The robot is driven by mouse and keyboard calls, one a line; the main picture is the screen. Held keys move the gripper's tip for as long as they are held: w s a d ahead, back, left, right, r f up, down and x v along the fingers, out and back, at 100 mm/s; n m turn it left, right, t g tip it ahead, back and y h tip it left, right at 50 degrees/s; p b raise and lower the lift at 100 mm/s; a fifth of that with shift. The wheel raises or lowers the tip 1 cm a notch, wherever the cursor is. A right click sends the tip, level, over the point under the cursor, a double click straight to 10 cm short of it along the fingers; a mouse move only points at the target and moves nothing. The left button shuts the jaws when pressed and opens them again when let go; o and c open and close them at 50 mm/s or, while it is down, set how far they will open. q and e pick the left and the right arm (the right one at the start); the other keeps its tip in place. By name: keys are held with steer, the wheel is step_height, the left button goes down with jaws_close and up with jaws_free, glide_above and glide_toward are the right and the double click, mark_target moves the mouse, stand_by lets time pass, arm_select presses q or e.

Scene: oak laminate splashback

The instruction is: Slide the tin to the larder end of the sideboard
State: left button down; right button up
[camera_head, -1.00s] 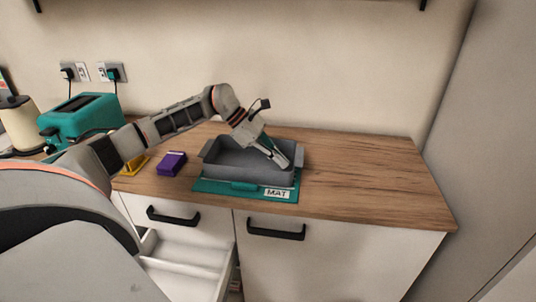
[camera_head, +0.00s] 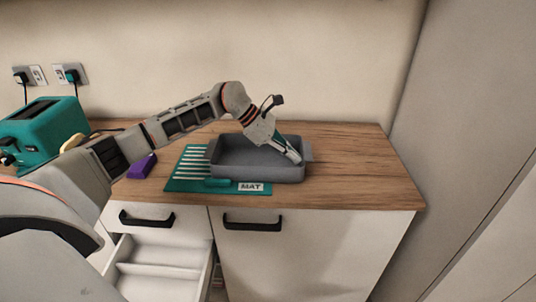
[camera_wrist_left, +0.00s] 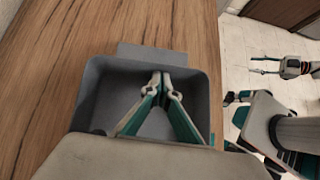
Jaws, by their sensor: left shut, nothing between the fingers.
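The tin (camera_head: 262,172), a grey rectangular pan with end handles, sits partly on the teal mat (camera_head: 200,186) and overhangs its right edge. White stripes on the mat show left of it. My left gripper (camera_head: 296,158) reaches down into the tin, fingers together and empty, at its right end wall. In the left wrist view the shut fingertips (camera_wrist_left: 161,77) are by the end wall of the tin (camera_wrist_left: 92,92), below the handle; whether they touch is unclear. My right gripper (camera_wrist_left: 264,65) shows small beyond the sideboard, its fingers apart.
Bare wooden sideboard top (camera_head: 365,180) lies right of the tin, up to the tall grey larder unit (camera_head: 455,120). A purple box (camera_head: 142,166) lies left of the mat, a teal toaster (camera_head: 45,135) further left. A drawer (camera_head: 165,262) stands open below.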

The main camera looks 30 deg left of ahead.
arm_select(q)
steer(key=w+d+b, duration=0.1)
steer(key=w+d, duration=0.2)
steer(key=d, duration=0.5)
steer(key=w+d+b, duration=0.2)
steer(key=w+d, duration=0.2)
steer(key=d, duration=0.3)
steer(key=w+d+b, duration=0.2)
steer(key=w+d, duration=0.2)
steer(key=d, duration=0.4)
steer(key=shift+w+d+f, duration=0.2)
steer(key=shift+d+f, duration=0.15)
steer(key=shift+f, duration=0.05)
steer(key=shift+w+d+r, duration=0.25)
steer(key=shift+d+r, duration=0.05)
steer(key=shift+d, duration=0.15)
steer(key=shift+r, duration=0.15)
arm_select(e)
steer(key=f, duration=0.2)
steer(key=d+f, duration=0.1)
steer(key=shift+w+f, duration=0.1)
steer(key=shift+f, duration=0.3)
arm_select(q)
steer(key=shift+a, duration=0.1)
arm_select(e)
steer(key=shift+r, duration=0.1)
